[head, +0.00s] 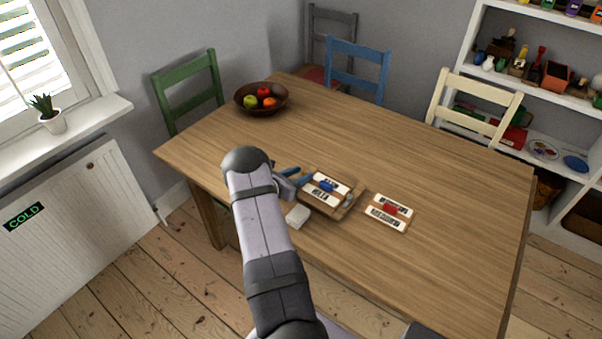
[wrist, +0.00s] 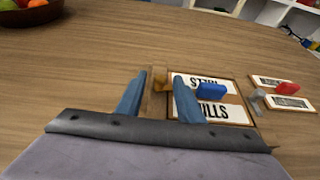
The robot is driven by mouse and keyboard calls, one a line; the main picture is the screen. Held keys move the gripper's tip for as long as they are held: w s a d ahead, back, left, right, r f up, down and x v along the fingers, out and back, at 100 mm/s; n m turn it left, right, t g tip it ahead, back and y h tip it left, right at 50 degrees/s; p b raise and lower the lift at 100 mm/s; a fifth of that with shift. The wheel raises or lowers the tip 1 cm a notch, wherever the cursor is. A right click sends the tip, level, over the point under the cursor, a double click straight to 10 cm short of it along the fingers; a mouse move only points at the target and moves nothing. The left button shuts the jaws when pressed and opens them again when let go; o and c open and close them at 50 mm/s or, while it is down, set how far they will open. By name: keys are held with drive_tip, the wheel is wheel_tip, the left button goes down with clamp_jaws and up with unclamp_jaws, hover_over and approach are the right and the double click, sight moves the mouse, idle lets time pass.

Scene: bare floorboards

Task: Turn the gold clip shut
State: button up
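The gold clip (wrist: 161,84) sits at the left edge of a wooden board (wrist: 262,128), beside white label panels with black letters. A blue handle (wrist: 212,90) is on the panels, and a grey clip (wrist: 257,100) is at the right edge. My gripper (wrist: 160,73) is open, with its two blue fingers apart on either side of the gold clip. I cannot tell whether they touch it. In the head view, my gripper (head: 297,176) is at the board's left end, and the gold clip cannot be made out there. The board (head: 345,211) lies on the table.
A second board with a red handle (head: 390,209) lies to the right on the wooden table (head: 440,250). A small white block (head: 298,216) is near my gripper. A fruit bowl (head: 261,98) stands at the far left. The table's right side is clear.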

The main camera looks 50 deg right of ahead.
drive_tip(key=shift+d, duration=0.2)
clamp_jaws()
drive_tip(key=shift+f, duration=0.1)
drive_tip(key=shift+b, duration=0.3)
drive_tip(key=g+b, duration=0.1)
drive_tip(key=m+b, duration=0.1)
drive_tip(key=b, duration=0.1)
drive_tip(key=shift+w+d+f+m+g, duration=0.1)
drive_tip(key=shift+w+f+m+g, duration=0.1)
drive_tip(key=shift+m+g, duration=0.15)
drive_tip(key=g+b, duration=0.1)
drive_tip(key=m+g+b, duration=0.1)
drive_tip(key=shift+r+b, duration=0.25)
drive_tip(key=shift+b, duration=0.15)
